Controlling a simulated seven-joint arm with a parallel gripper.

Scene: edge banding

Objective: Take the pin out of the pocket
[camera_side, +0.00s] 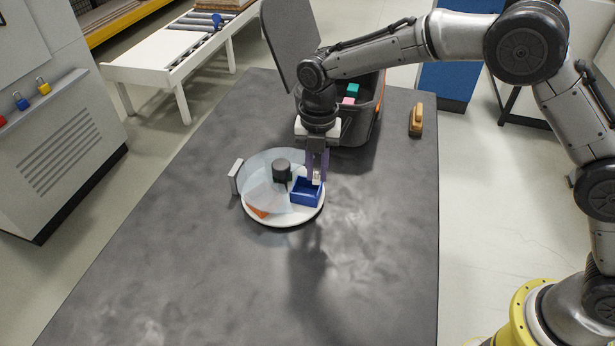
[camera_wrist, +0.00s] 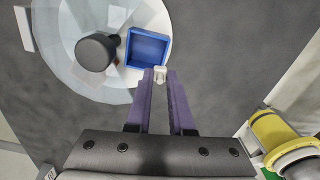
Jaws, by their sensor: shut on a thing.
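A blue square pocket (camera_side: 304,199) sits on a round white turntable (camera_side: 285,222) under a partly clear disc (camera_side: 258,172). In the wrist view the open-topped pocket (camera_wrist: 148,49) looks empty inside. My gripper (camera_side: 317,180) is at the pocket's back right edge in the side view. In the wrist view its purple fingers (camera_wrist: 160,77) are shut on a small whitish pin (camera_wrist: 159,73), just outside the pocket's rim as seen there. Its height above the turntable is hard to tell. The pin's lower end is hard to see.
A dark round knob (camera_side: 282,171) stands at the disc's middle, close to the pocket. A pale upright block (camera_side: 235,177) is at the turntable's left. A dark bin (camera_side: 358,125) with coloured blocks stands behind my gripper. The front of the table (camera_side: 230,300) is clear.

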